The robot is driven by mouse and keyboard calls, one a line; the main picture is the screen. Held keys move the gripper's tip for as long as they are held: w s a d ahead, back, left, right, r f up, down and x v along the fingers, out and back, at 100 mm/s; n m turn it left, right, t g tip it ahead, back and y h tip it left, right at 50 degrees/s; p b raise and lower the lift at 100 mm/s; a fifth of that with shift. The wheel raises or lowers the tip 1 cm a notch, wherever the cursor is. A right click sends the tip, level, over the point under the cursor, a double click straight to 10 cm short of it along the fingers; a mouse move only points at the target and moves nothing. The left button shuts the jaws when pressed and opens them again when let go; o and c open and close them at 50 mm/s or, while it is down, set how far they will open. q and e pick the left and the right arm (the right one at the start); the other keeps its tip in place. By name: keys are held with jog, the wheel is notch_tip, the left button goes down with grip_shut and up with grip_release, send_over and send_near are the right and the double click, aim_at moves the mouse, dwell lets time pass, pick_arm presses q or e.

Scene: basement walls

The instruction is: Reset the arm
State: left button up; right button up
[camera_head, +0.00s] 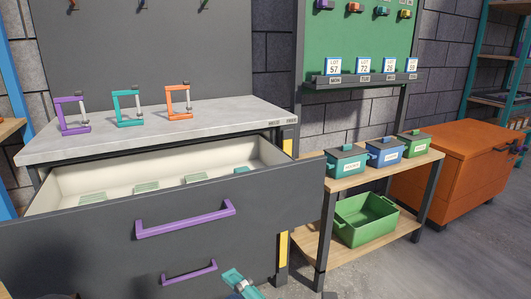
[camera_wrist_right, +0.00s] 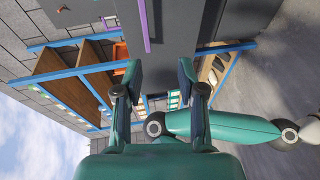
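My right gripper (camera_wrist_right: 160,72) shows in the right wrist view with its two dark, teal-backed fingers spread wide. Nothing is held between them. A teal and grey arm part of mine (camera_head: 240,283) reaches into the bottom middle of the head view, in front of the drawer unit; I cannot tell for certain which arm it belongs to. A teal arm link of mine (camera_wrist_right: 225,125) also crosses the lower right of the wrist view. My left gripper cannot be made out in either view.
A dark drawer (camera_head: 110,235) with a purple handle (camera_head: 186,219) stands pulled out under a grey worktop (camera_head: 215,118) bearing purple, teal and orange clamps. To the right are a wooden shelf (camera_head: 385,160) with bins, a green crate (camera_head: 365,220) and an orange cabinet (camera_head: 450,165). Floor at lower right is clear.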

jog(key=w+d+f+m+g+h+p, duration=0.2)
jog(key=d+f+m+g+h+p, duration=0.15)
jog(key=d+p, duration=0.45)
jog(key=w+d+f+m+g+h+p, duration=0.25)
jog(key=d+f+m+p, duration=0.2)
jog(key=p, duration=0.75)
jog(key=s+d+f+m+g+p, duration=0.2)
jog(key=s+f+m+g+p, duration=0.1)
jog(key=s+m, duration=0.5)
jog(key=s+d+f+m+g+p, duration=0.2)
jog(key=s+f+m+p, duration=0.2)
jog(key=m, duration=0.7)
jog(key=s+p, duration=0.2)
jog(key=s, duration=0.2)
jog(key=shift+f+m+g, duration=0.3)
jog(key=shift+m+g, duration=0.1)
jog(key=shift+s, duration=0.1)
